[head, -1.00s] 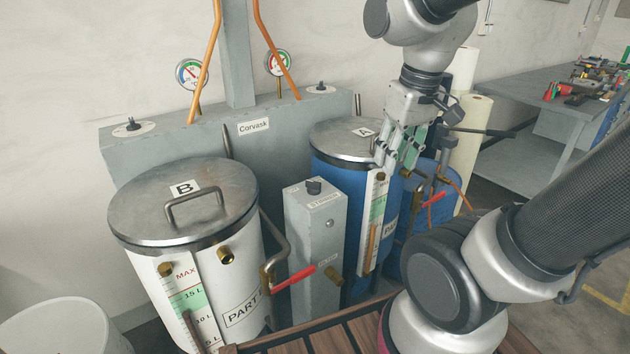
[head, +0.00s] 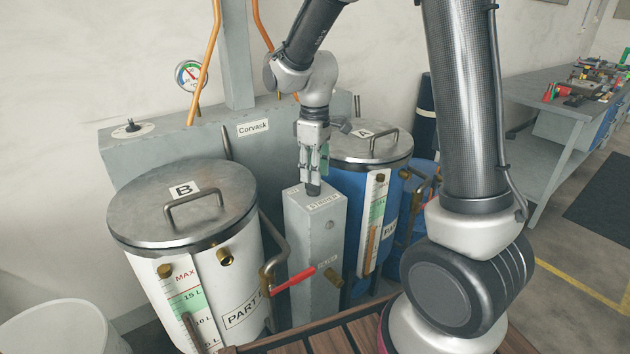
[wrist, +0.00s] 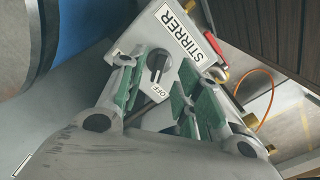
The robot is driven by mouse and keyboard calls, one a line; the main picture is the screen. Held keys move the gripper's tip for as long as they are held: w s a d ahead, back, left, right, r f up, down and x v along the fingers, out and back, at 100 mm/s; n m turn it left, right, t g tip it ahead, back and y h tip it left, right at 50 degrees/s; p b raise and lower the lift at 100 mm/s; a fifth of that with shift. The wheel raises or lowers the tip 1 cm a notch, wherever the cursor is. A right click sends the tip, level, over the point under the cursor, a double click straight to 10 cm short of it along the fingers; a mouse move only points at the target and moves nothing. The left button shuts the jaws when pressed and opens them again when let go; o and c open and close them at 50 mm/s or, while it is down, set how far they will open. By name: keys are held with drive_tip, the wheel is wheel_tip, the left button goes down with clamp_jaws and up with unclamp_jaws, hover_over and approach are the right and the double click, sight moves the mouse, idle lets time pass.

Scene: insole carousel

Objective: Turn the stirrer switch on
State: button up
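The stirrer switch is a small dark rotary knob (wrist: 159,62) on top of a grey post (head: 315,245) with a "STIRRER" label. In the wrist view its white line lies near the "OFF" mark. My gripper (head: 312,183) points down directly over the post in the head view, its fingertips at the knob's height or just above. In the wrist view my gripper (wrist: 160,80) has its green-padded fingers apart, one on each side of the knob. Whether either finger touches the knob cannot be told.
White tank B (head: 185,205) stands left of the post and blue tank A (head: 370,143) stands right behind it. A red-handled valve (head: 294,281) sits low in front of the post. A grey block (head: 170,140) with gauge (head: 191,75) is behind.

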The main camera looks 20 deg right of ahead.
sight(313, 188)
drive_tip(key=shift+f, duration=1.65)
clamp_jaws()
drive_tip(key=m, duration=0.5)
drive_tip(key=shift+m, duration=0.4)
drive_tip(key=m, duration=0.5)
drive_tip(key=shift+a+m, duration=0.2)
drive_tip(key=shift+m, duration=0.5)
